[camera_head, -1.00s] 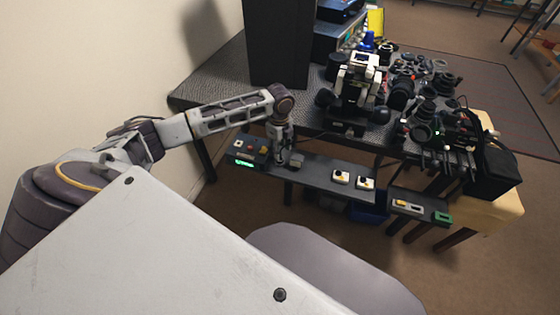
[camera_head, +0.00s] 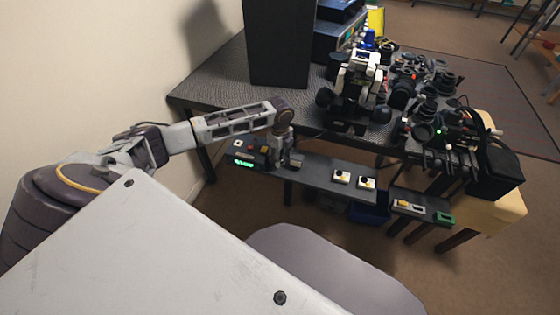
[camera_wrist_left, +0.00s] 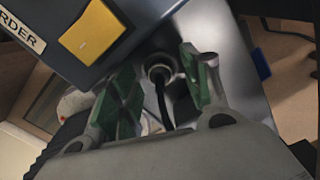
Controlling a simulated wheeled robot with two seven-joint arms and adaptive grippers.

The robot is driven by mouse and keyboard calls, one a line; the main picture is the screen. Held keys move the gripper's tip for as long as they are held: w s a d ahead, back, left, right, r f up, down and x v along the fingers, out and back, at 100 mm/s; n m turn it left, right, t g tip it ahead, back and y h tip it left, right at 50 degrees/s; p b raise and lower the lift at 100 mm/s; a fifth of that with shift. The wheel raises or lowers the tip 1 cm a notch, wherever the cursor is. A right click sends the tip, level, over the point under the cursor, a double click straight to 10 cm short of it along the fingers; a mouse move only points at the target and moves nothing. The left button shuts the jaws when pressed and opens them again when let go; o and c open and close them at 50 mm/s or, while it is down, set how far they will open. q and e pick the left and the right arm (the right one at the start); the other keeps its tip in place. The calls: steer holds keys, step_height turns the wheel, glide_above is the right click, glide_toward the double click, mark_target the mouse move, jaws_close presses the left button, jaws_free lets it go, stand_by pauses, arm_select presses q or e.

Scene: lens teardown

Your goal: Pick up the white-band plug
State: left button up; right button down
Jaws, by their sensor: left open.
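My left gripper (camera_head: 288,161) is over the left end of the narrow dark shelf in front of the table, beside a box with a green display. In the left wrist view its two green-padded fingers (camera_wrist_left: 160,82) are apart. A round plug (camera_wrist_left: 160,74) with a black cable sits between and just beyond the fingers, at a metal panel. I see no clear gap or contact with the pads. Its rim looks pale, but I cannot make out a white band for certain. In the head view the gripper hides the plug. My right gripper is not in view.
The dark box with green digits (camera_head: 243,162) is left of the gripper; a yellow button (camera_wrist_left: 92,32) is close in the wrist view. Two white switches (camera_head: 342,177) are on the shelf to the right. A tall black box (camera_head: 279,45) and crowded lens gear stand on the table.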

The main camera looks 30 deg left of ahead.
arm_select(q)
steer(key=shift+c, duration=0.3)
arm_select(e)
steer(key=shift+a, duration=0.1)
arm_select(q)
steer(key=c, duration=0.9)
steer(key=shift+r, duration=0.1)
